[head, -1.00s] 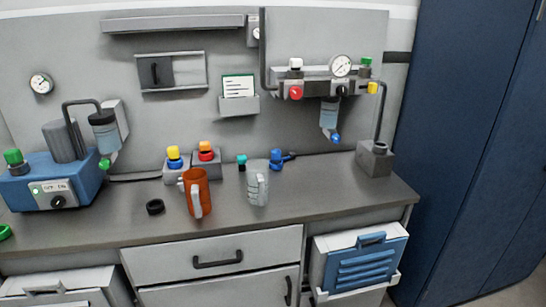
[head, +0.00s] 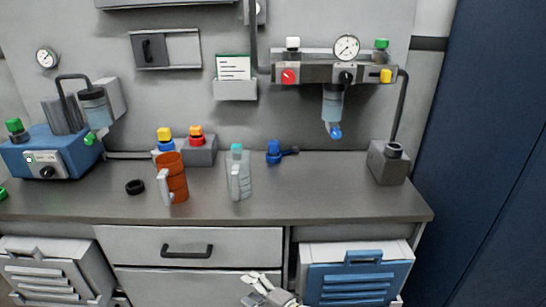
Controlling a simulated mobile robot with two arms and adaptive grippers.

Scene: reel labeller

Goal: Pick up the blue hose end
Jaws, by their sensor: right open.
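A blue piece with a short dark stem to its right, which looks like the blue hose end (head: 274,152), is at the back of the grey bench, right of the clear jug. Nothing visibly touches it. My right gripper (head: 255,288) is open and empty at the bottom edge, in front of the lower drawer. It is well below and in front of the blue piece. My left gripper is out of view.
A clear jug (head: 239,182) and an orange mug (head: 173,178) stand on the bench (head: 310,199). A gauge manifold (head: 330,71) with a blue-tipped filter (head: 333,105) hangs above. A grey block (head: 387,163) stands right. The bench between jug and block is clear.

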